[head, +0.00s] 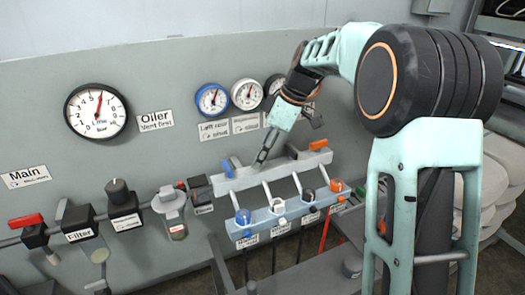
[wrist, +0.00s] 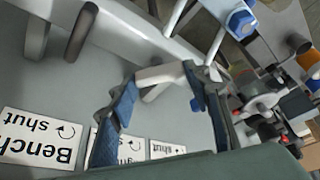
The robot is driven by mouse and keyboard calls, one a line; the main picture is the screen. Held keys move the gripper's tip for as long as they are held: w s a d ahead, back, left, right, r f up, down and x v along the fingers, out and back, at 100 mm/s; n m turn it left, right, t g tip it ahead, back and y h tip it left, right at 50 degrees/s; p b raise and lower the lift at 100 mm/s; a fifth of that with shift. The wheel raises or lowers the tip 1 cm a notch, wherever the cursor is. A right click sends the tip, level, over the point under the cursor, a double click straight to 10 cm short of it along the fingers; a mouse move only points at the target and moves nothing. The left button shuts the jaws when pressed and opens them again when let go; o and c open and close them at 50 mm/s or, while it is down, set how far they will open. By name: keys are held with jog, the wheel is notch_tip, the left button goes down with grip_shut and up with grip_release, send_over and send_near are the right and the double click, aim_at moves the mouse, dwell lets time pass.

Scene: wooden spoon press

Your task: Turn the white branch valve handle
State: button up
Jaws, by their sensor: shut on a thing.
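The white branch valve handle (wrist: 160,74) lies between the two blue-padded fingers of my gripper (wrist: 158,80) in the wrist view. The gripper is shut on it. In the head view my gripper (head: 264,154) reaches down to the upper pale manifold bar (head: 285,172), between a blue handle (head: 228,168) on the left and an orange handle (head: 319,144) on the right. The fingers hide most of the white handle there. Below, a white round knob (head: 279,205) sits on the lower bar, beside a blue knob (head: 243,216).
Pressure gauges (head: 97,111) and labels (head: 155,120) are on the grey panel behind. A red-handled main valve (head: 26,221) and filter units (head: 79,223) line the pipe at left. White sacks (head: 497,175) lie at right.

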jog(key=n+p, duration=0.1)
jog(key=n, duration=0.1)
jog(key=n+g+p, duration=0.1)
jog(key=shift+w+r+n+g, duration=0.1)
jog(key=shift+r+n+g, duration=0.1)
jog(key=shift+n+g, duration=0.15)
jog(key=shift+w+f+n+g+p, duration=0.15)
jog(key=shift+n+g+p, duration=0.4)
jog(key=shift+n+p, duration=1.2)
jog(key=shift+n, duration=0.3)
jog(key=o, duration=1.2)
jog(key=shift+c, duration=0.2)
jog(key=v, duration=1.2)
jog(key=shift+a, duration=0.15)
jog(key=shift+w, duration=0.1)
